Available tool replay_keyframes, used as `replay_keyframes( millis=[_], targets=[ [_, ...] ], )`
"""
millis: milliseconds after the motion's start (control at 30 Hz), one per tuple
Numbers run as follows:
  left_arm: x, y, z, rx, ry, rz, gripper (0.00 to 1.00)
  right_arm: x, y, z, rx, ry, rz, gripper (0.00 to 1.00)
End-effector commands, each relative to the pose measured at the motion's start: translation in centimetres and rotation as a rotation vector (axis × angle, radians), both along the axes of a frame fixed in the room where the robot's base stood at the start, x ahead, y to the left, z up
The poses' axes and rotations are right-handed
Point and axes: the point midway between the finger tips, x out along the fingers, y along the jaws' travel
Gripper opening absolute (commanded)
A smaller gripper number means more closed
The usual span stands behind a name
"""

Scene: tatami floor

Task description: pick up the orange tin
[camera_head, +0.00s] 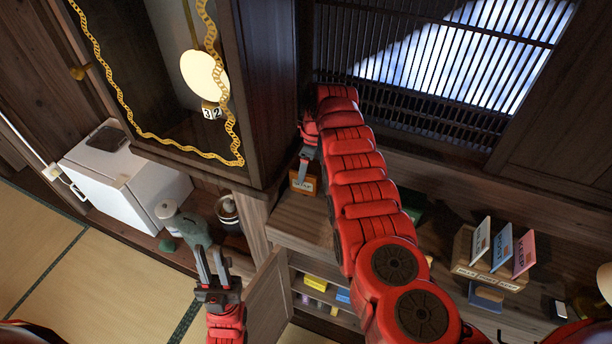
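A small orange box-shaped tin (303,184) with a pale label stands on the wooden shelf near the middle of the head view, beside the dark cabinet's corner. My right arm reaches up and across the middle. Its gripper (304,178) points down at the tin, with a finger overlapping the tin's top in the picture. It is seen from the side, so I cannot tell whether it touches the tin or how far apart its fingers are. My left gripper (212,254) is open and empty at the lower left, its fingers pointing up, with a grey-green vessel (188,226) behind it.
A dark cabinet (265,90) with a gold chain borders the tin on the left. A wooden card holder (462,252) with upright cards is on the right shelf. Tatami lies lower left.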

Motion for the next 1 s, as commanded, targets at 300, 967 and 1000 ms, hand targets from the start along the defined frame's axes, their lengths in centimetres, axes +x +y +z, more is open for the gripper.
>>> replay_keyframes(
  millis=[300,967,1000],
  targets=[
    [0.0,0.0,0.0,0.0,0.0,0.0,0.24,0.0,0.0,0.0,0.0,0.0,0.0,0.0],
    [0.0,0.0,3.1,0.0,0.0,0.0,0.24,-0.1,0.1,4.7,0.003,-0.001,0.0,0.0],
    [0.0,0.0,3.7,0.0,0.0,0.0,0.24,-0.5,0.2,4.5,0.007,0.004,-0.001,0.0]
  ],
)
